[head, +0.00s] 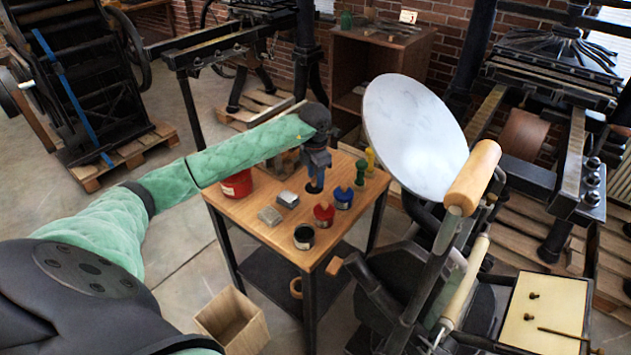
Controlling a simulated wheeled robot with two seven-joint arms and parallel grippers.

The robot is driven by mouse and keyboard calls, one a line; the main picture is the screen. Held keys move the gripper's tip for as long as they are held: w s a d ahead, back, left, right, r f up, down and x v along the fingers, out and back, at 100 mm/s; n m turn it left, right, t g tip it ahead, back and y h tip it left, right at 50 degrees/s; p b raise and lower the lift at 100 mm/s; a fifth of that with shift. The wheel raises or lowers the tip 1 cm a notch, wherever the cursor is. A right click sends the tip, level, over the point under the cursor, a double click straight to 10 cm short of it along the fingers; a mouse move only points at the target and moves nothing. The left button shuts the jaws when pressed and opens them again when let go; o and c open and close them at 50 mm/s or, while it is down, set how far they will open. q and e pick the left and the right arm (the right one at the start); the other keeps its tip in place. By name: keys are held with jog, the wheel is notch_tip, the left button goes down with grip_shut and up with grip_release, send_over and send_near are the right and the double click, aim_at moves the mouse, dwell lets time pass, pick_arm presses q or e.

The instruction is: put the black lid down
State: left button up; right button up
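My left gripper (317,172) points down over the small wooden-topped table (262,222), its arm in a green quilted sleeve coming in from the left. Its fingers appear closed on the black lid (315,188), a small dark disc just under the fingertips. I cannot tell whether the lid touches the tabletop. The black tin (304,237) stands near the table's front corner, its dark round top showing without a knob. My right gripper is not in view.
On the table are a red tin (323,216), a blue tin (343,199), a larger red can (237,185), small grey blocks (270,216), and green and yellow knobbed pieces (360,172). A press with a round plate (412,130) stands close right. A wooden bin (232,320) is below.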

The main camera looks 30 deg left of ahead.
aim_at(315, 183)
pick_arm(q)
notch_tip(315, 183, up, 2)
jog(key=shift+r+b, duration=0.1)
jog(key=shift+b, duration=0.25)
notch_tip(315, 183, up, 8)
jog(key=b, duration=0.1)
jog(key=shift+f+b, duration=0.25)
jog(key=shift+b, duration=0.15)
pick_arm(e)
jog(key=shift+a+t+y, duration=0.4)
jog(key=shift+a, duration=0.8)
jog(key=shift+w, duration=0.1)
